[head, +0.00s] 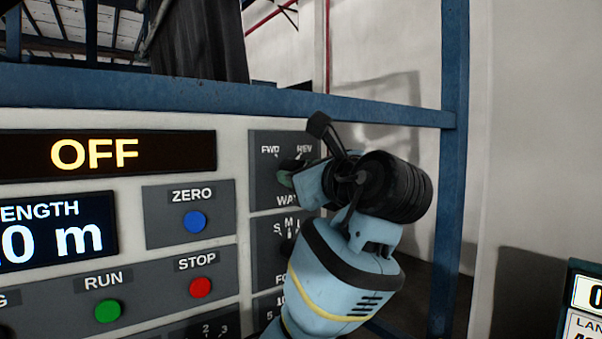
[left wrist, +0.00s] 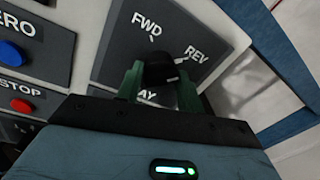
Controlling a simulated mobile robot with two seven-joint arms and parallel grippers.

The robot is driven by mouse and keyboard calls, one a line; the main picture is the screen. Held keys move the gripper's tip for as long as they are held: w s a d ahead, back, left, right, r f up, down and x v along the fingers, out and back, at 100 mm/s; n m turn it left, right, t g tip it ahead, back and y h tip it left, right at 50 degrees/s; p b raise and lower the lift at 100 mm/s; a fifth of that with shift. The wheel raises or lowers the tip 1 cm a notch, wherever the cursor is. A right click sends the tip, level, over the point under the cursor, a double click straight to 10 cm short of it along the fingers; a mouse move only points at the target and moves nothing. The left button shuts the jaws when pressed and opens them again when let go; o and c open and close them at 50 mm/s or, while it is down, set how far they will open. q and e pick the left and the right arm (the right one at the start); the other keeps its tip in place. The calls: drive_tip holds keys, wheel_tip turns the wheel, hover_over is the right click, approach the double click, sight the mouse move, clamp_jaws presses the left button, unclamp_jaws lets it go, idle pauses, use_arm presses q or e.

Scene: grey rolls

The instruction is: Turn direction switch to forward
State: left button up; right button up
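The direction switch is a black knob (left wrist: 160,70) on a dark grey plate with FWD at upper left and REV at upper right; the lettering below is partly covered. I cannot tell which mark the knob points to. My left gripper (left wrist: 160,82) has its green fingers on both sides of the knob; I cannot tell whether they press on it. In the head view the left gripper (head: 287,179) reaches the same plate (head: 262,140), and its body hides most of the knob. My right gripper is not in view.
The light panel also has an OFF display (head: 95,153), a blue ZERO button (head: 195,222), a green RUN button (head: 108,311) and a red STOP button (head: 201,287). A blue frame post (head: 452,80) stands to the right. Another screen (head: 585,300) shows at lower right.

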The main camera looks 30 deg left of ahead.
use_arm(q)
drive_tip(key=shift+f, duration=0.1)
drive_tip(key=shift+c, duration=0.7)
drive_tip(key=shift+n, duration=0.4)
drive_tip(key=n, duration=0.6)
drive_tip(key=n+y, duration=0.1)
drive_tip(key=n, duration=1)
drive_tip(key=shift+w+f+n+g, duration=0.2)
drive_tip(key=shift+w+n+g, duration=0.05)
drive_tip(key=shift+n+g, duration=0.15)
drive_tip(key=shift+n, duration=0.3)
